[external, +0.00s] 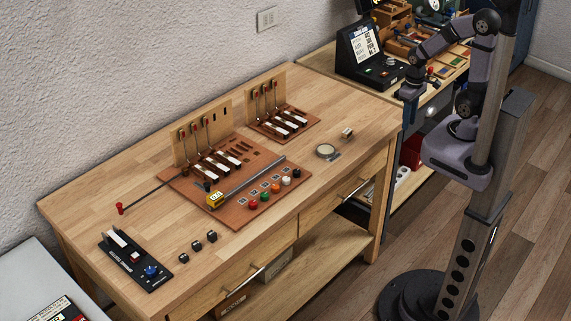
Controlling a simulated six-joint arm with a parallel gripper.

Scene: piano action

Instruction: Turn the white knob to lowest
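The white knob (286,181) stands in a row of coloured knobs along the front edge of a brown board (236,218) on the wooden table. It sits between an orange knob (276,188) and a black knob (297,173). Its setting is too small to read. My gripper (408,94) hangs off the table's right end, up and to the right of the knob and well apart from it. It is small and dark, and I cannot tell whether its fingers are open or shut.
A silver rail (250,176) with a yellow block (214,200) lies just behind the knobs. Upright boards with hammers (203,130) stand farther back. A round metal dish (326,151) lies to the right. Small black cubes (197,245) and a black device (135,258) are at the left front.

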